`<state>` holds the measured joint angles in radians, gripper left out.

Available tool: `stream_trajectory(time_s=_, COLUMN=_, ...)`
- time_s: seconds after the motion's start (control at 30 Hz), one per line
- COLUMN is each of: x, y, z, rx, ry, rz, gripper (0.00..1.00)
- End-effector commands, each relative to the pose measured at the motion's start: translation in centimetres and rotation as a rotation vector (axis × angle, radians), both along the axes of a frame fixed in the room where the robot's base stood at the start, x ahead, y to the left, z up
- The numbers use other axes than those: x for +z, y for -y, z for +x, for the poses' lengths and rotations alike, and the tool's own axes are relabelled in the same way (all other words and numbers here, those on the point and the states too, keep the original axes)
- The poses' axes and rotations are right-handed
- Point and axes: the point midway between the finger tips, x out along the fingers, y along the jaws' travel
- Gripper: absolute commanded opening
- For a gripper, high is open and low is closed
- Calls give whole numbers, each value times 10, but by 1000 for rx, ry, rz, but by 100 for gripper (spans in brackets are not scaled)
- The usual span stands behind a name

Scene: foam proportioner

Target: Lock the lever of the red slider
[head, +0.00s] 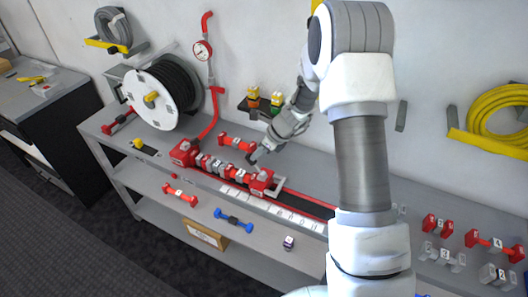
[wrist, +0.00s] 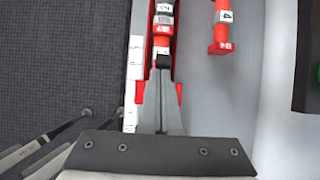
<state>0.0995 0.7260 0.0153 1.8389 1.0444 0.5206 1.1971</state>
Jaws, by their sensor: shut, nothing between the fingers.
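The red slider (head: 262,182) sits on the rail at the right end of a row of red and grey numbered parts. A light grey, frame-like piece (head: 280,187) is at its right side; I cannot tell if it is the lever. My gripper (head: 253,160) is shut and empty, pointing down just above and behind the slider. In the wrist view my gripper's dark fingertips (wrist: 163,62) are together over the rail line. Red edges of what looks like the slider (wrist: 179,93) show on both sides of the fingers, which hide its middle. Contact cannot be told.
A red dumbbell-shaped part (head: 237,144) lies behind the row. A white scale strip (head: 270,209) runs along the front of the rail. A hose reel (head: 165,92) stands at left. More red and grey parts (head: 490,242) lie at right.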

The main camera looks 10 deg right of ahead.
Motion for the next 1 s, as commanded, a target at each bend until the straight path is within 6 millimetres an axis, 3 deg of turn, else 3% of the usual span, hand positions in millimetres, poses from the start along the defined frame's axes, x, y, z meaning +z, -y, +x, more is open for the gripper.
stream_trajectory(time_s=0.4, x=-10, y=-23, z=16, rx=2, ry=1, rz=1, gripper=0)
stream_trajectory(time_s=1.0, x=-15, y=-31, z=22, rx=1, ry=1, rz=2, gripper=0)
